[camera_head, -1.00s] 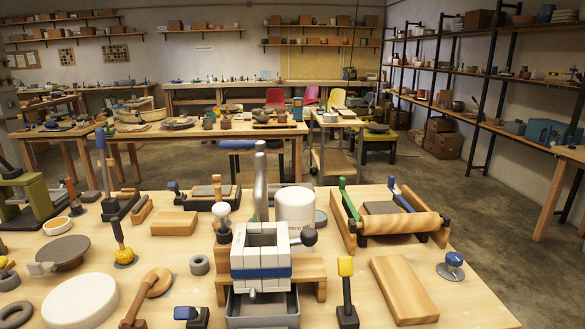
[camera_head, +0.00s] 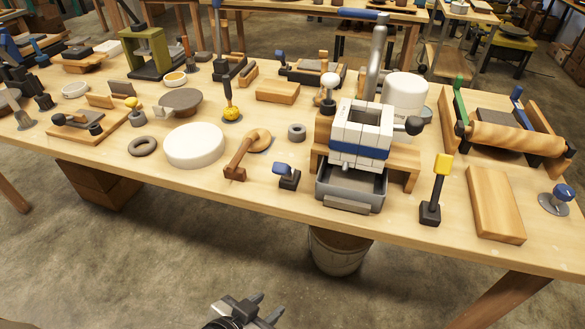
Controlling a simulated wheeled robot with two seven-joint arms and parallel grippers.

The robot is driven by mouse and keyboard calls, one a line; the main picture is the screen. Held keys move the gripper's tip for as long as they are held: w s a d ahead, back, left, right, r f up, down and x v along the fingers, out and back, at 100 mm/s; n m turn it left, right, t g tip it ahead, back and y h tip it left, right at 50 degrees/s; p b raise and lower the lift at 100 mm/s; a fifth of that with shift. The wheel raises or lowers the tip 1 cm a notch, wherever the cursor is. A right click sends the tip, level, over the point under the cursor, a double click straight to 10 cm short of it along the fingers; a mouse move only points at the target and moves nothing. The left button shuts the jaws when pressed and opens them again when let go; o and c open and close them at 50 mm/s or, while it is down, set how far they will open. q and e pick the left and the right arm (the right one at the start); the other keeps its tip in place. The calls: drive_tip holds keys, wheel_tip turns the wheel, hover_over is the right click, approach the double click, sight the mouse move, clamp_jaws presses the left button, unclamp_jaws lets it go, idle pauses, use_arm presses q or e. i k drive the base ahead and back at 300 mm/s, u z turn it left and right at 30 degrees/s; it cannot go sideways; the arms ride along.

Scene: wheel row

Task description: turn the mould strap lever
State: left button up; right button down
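The white block mould (camera_head: 361,130) stands on a wooden stand (camera_head: 405,165) near the front of the table, with a blue strap (camera_head: 358,153) around it. A short lever with a black ball knob (camera_head: 413,125) sticks out at the mould's right side; I take it to be the strap lever. My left gripper (camera_head: 266,303) is low at the bottom edge, in front of the table and well apart from the mould. Its two fingers look apart, with nothing between them. My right gripper is not in view.
A grey tray (camera_head: 349,202) sits under the mould. A grey post with a blue handle (camera_head: 357,14) rises behind it. A yellow-topped black tool (camera_head: 437,190) stands to the right, a small blue-topped tool (camera_head: 287,176) to the left. A bucket (camera_head: 338,250) stands under the table.

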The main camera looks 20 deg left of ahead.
sight(288, 173)
drive_tip(key=z, duration=1.3)
drive_tip(key=k, duration=1.2)
drive_tip(key=u, duration=1.35)
drive_tip(key=i, duration=0.55)
drive_tip(key=u, duration=0.05)
